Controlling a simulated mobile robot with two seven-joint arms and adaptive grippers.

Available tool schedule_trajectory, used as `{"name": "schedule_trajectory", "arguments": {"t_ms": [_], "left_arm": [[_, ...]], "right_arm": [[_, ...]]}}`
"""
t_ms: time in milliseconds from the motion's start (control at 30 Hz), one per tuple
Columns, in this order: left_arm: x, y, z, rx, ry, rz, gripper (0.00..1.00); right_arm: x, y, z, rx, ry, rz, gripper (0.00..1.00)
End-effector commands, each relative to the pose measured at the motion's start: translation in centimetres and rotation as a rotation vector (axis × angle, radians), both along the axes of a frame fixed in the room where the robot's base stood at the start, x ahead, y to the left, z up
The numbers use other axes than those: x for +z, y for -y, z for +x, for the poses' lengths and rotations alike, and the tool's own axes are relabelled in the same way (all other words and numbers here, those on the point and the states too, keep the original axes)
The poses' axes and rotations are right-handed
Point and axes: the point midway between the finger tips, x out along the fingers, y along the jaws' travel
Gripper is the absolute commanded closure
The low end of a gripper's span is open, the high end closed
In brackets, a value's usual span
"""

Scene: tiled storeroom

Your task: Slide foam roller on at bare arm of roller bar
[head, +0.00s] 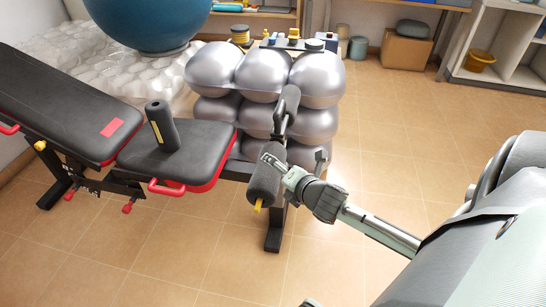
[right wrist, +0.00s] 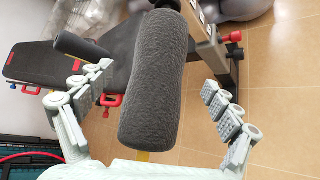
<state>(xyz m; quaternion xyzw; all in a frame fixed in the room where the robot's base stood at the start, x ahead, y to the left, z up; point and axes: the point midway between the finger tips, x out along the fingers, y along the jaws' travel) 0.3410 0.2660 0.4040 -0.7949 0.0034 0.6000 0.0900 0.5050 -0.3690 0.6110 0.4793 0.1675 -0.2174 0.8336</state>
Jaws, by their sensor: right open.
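A dark grey foam roller (head: 264,185) sits at the near side of the roller bar (head: 277,150), at the bench's end. A yellow tip (head: 257,207) sticks out of its near end. My right gripper (head: 274,163) is open beside this roller in the head view. In the right wrist view the foam roller (right wrist: 154,85) lies between the spread fingers, with gaps on both sides. Another foam roller (head: 290,100) is on the bar's far side. A dark roller with a yellow stripe (head: 162,126) stands upright on the bench seat. My left gripper is not in view.
The black bench (head: 195,148) with red trim stands at left. Silver balls (head: 262,75) are stacked behind the bar, and a blue ball (head: 145,20) is at the back. Tiled floor is clear in front and at right. A white shelf (head: 500,45) stands at the back right.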

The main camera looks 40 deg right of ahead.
Motion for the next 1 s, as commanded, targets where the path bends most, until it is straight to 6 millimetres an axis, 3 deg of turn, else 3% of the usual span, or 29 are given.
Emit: {"name": "schedule_trajectory", "arguments": {"t_ms": [300,533,933,1000], "left_arm": [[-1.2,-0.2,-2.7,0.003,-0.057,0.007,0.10],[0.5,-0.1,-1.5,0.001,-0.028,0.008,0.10],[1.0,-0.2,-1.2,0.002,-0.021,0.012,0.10],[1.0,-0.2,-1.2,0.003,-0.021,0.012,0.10]], "right_arm": [[-1.9,0.8,3.3,-0.001,0.002,0.001,0.09],[-3.4,1.3,5.8,0.000,0.001,0.002,0.09],[-3.8,1.5,6.6,0.000,0.000,0.001,0.09],[-3.8,1.5,6.5,0.000,0.000,0.001,0.16]]}}
